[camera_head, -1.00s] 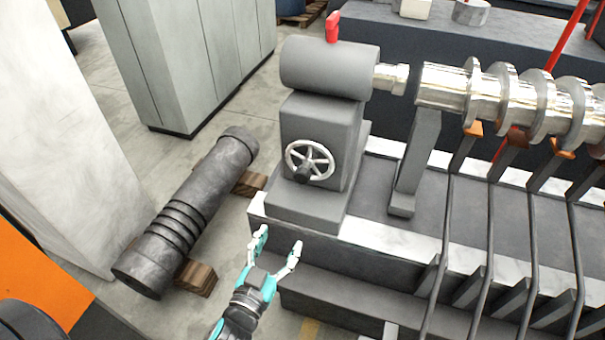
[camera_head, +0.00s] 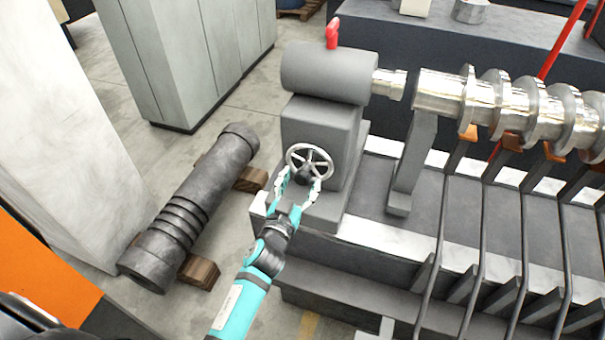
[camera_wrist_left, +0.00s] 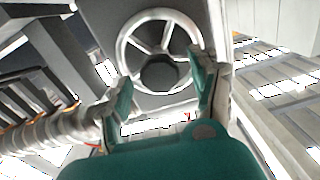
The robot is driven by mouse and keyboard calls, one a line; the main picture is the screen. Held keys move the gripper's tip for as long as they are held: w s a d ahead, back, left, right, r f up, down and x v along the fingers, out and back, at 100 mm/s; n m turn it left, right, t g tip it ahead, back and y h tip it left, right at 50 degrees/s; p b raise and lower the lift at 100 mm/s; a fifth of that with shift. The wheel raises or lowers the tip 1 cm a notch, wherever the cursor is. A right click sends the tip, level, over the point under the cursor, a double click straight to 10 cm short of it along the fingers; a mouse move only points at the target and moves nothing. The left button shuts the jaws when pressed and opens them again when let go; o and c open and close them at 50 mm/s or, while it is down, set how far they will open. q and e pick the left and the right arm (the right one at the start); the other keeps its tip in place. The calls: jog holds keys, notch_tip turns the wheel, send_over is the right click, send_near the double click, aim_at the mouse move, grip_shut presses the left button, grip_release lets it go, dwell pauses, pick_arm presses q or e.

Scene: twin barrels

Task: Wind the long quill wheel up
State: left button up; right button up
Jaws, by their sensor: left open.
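The silver handwheel (camera_head: 310,150), spoked with a dark hub, is on the front face of a grey tailstock block (camera_head: 322,125). A shiny quill (camera_head: 390,83) sticks out of the cylinder on top, with a gap between it and the large screw. My left gripper (camera_head: 298,181) is open, its fingertips at the lower part of the wheel. In the left wrist view the wheel (camera_wrist_left: 158,52) lies just beyond the two spread fingers (camera_wrist_left: 160,95), with the dark hub between them. I cannot tell whether the fingers touch the rim. My right gripper is not in view.
A large shiny screw (camera_head: 440,90) lies along the machine bed at the right, above several dark bars. A red lever (camera_head: 332,33) stands on the tailstock cylinder. A dark ribbed roller (camera_head: 190,210) rests on wooden blocks on the floor at left. Grey cabinets (camera_head: 185,55) stand behind.

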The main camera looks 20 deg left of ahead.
pick_arm(q)
jog(key=shift+w, duration=1)
jog(key=c, duration=1.2)
